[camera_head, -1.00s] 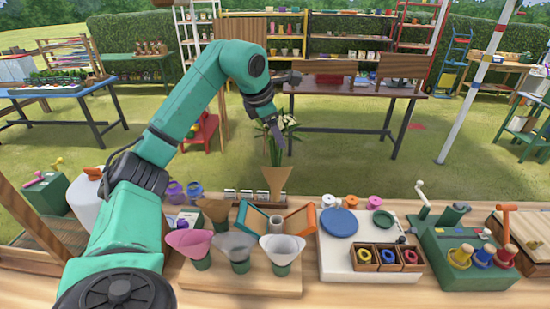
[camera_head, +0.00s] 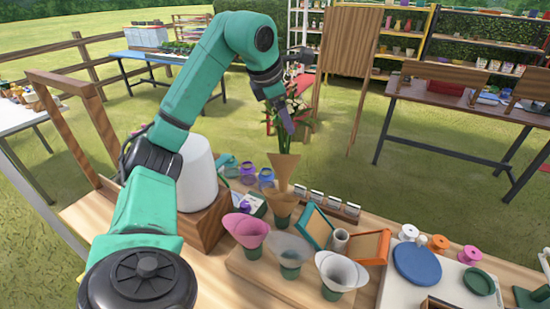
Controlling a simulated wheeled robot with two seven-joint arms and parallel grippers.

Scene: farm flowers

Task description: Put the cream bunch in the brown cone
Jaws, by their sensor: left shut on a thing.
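My left gripper (camera_head: 285,118) is shut on the cream bunch and holds it upright in the air. The gripper hides some of the flowers. The brown cone (camera_head: 280,197) stands in a green holder at the back of the wooden stand. My right gripper is out of view.
A pink cone (camera_head: 245,230), a grey cone (camera_head: 289,249) and a whitish cone (camera_head: 341,271) stand in front on the wooden stand (camera_head: 262,275). An orange-sided tray (camera_head: 370,246) and a blue disc (camera_head: 417,264) are to the right.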

